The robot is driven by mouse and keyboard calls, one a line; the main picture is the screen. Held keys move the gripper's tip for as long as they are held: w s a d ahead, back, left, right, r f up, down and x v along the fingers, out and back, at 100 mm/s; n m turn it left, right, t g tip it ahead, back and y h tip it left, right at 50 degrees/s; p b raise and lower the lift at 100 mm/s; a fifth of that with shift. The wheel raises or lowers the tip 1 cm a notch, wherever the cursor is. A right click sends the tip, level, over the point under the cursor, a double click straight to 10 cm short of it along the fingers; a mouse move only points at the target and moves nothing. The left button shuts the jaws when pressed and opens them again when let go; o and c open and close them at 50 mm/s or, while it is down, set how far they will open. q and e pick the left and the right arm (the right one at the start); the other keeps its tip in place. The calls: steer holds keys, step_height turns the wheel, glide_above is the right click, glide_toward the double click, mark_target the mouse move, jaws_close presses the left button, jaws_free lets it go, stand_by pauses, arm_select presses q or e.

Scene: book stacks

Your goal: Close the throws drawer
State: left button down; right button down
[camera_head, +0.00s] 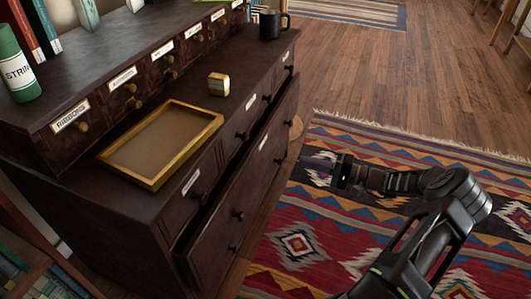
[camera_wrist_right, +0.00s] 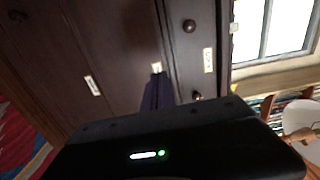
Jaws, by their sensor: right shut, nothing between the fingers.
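A dark wooden chest has a wide lower drawer (camera_head: 250,180) standing partly out, with a dark gap along its top edge. A white label (camera_head: 263,141) sits on its front, too small to read, so I cannot confirm it is the throws drawer. My right gripper (camera_head: 312,164) is shut and empty, to the right of the drawer front, over the rug. In the right wrist view its dark fingers (camera_wrist_right: 158,92) point at the chest's labelled wooden fronts (camera_wrist_right: 115,45); contact cannot be told. My left gripper is not in view.
On the chest top are a yellow-framed tray (camera_head: 178,115), a small box (camera_head: 219,84), a black mug (camera_head: 270,24) and a row of small labelled drawers (camera_head: 125,85). A patterned rug (camera_head: 300,240) covers the floor in front, clear of objects.

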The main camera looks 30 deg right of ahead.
steer(key=shift+w+a+f, duration=0.1)
steer(key=b, duration=0.4)
glide_toward(256, 148)
steer(key=x, duration=0.5)
steer(key=shift+w+a+f, duration=0.25)
steer(key=shift+w+f, duration=0.05)
steer(key=shift+w+a+r, duration=0.1)
steer(key=shift+w+a, duration=0.2)
steer(key=shift+w, duration=0.15)
steer(key=x, duration=0.4)
steer(key=shift+w+a, duration=0.15)
steer(key=shift+r, duration=0.15)
steer(key=shift+w, duration=0.1)
